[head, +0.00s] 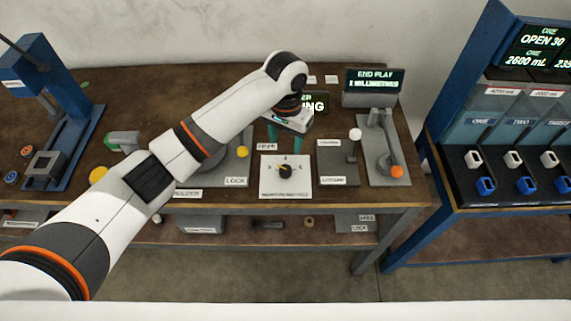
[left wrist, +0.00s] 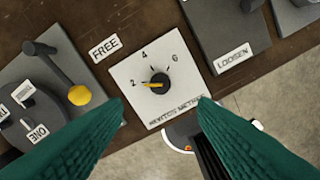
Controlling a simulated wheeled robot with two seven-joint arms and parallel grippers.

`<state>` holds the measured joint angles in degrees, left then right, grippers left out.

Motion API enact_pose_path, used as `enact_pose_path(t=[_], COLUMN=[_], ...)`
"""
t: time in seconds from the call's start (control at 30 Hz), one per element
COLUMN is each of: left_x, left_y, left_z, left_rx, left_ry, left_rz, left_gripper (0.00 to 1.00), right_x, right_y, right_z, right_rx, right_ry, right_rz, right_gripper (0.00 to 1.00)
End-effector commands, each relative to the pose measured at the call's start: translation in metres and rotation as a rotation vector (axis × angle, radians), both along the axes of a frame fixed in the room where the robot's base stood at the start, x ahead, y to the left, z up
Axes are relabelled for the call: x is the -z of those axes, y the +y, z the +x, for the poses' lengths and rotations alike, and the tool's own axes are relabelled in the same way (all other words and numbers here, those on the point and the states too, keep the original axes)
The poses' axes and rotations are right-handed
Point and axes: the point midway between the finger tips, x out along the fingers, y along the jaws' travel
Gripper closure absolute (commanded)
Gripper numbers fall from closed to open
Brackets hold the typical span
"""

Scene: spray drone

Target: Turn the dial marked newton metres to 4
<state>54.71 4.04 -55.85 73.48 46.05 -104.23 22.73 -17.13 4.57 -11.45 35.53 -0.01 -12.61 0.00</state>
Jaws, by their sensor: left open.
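The newton metres dial is a black knob (left wrist: 160,83) with an orange pointer, on a white plate (head: 300,189) marked 2, 4 and 6. In the left wrist view the pointer points left, at about the 2 mark; the 4 is at the top of the scale. The knob also shows in the head view (head: 285,171). My left gripper (head: 288,145) is above and behind the plate, with green fingers. It is open and empty, and its fingertips (left wrist: 161,100) appear either side of the knob without touching it. My right gripper is not in view.
A lever with a yellow ball (left wrist: 79,95) stands left of the plate. A "LOOSEN" panel (left wrist: 234,58) with a white-knobbed lever (head: 355,134) stands to the right. Farther right is a grey unit with an orange knob (head: 396,171). The bench's front edge is close to the plate.

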Motion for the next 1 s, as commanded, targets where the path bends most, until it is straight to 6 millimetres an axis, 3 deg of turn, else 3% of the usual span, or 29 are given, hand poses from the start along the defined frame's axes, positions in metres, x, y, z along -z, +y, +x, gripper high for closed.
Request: enact_pose_path(t=[0.53,0.7,1.0], left_x=[0.097,0.111,0.114], left_y=[0.000,0.000,0.000], left_z=[-0.001,-0.001,-0.001], left_rx=[0.000,0.000,0.001], left_ry=[0.001,0.000,-0.001], left_rz=[0.000,-0.001,-0.002], left_gripper=[0.47,0.47,0.47], right_x=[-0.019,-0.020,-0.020], right_y=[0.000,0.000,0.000], right_z=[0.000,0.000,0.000], right_rx=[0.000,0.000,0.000], right_ry=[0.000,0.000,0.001], right_rz=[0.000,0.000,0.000], right_gripper=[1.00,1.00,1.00])
